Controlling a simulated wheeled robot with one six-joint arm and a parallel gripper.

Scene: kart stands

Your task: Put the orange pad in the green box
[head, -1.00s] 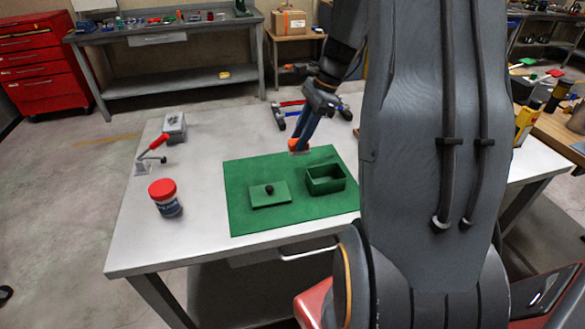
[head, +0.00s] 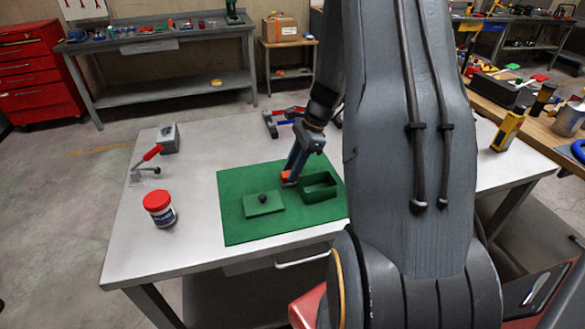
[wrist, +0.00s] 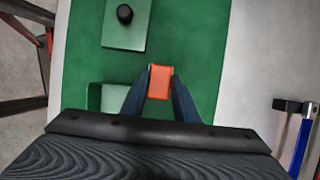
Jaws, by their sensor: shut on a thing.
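The orange pad (wrist: 160,82) is held between the fingertips of my gripper (wrist: 160,84) in the wrist view. My gripper (head: 290,178) is shut on it, and the pad (head: 287,177) shows at the fingertips in the head view, low over the green mat. The open green box (head: 333,191) stands on the mat just right of the pad; in the wrist view the box (wrist: 96,97) is at the lower left, partly hidden by my gripper. The green lid (head: 258,209) with a black knob lies on the mat left of the box.
The green mat (head: 235,228) lies on a grey table (head: 140,235). A jar with a red cap (head: 159,209) and a red-handled clamp (head: 148,160) stand at the left. Blue and red clamps (head: 284,120) lie behind the mat. The table between jar and mat is clear.

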